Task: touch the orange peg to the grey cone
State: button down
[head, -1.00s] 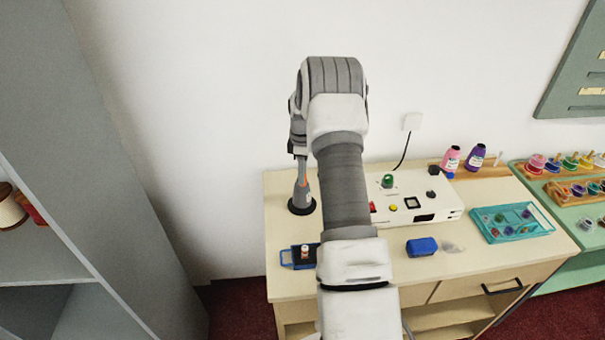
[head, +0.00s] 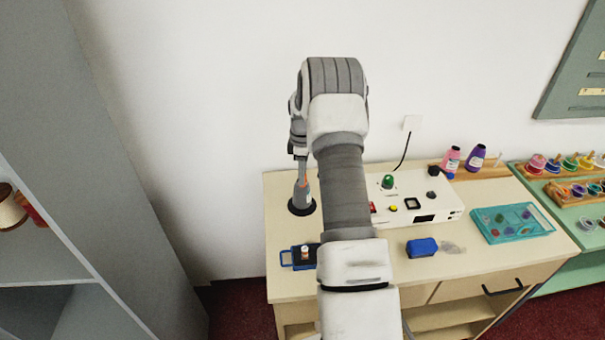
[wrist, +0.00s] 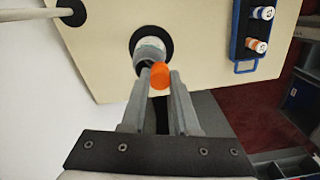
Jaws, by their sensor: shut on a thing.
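The grey cone (head: 299,197) stands on a round black base near the left back of the table. It also shows in the wrist view (wrist: 149,50), with its pale side facing the camera and its black base around it. The orange peg (wrist: 160,76) is held between the fingertips of my gripper (wrist: 158,84), which is shut on it. The peg overlaps the cone's near side in the wrist view, so I cannot tell whether they touch. In the head view my gripper is small and right above the cone, partly hidden by my wrist.
A blue tray (head: 285,260) with small bottles sits at the table's front left. A white control box (head: 450,205), a blue block (head: 421,247) and a teal tray (head: 545,229) lie to the right. A second black disc with a pale rod (wrist: 38,14) shows in the wrist view.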

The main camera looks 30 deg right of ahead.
jog(key=shift+r+p, duration=1.05)
jog(key=shift+r, duration=1.4)
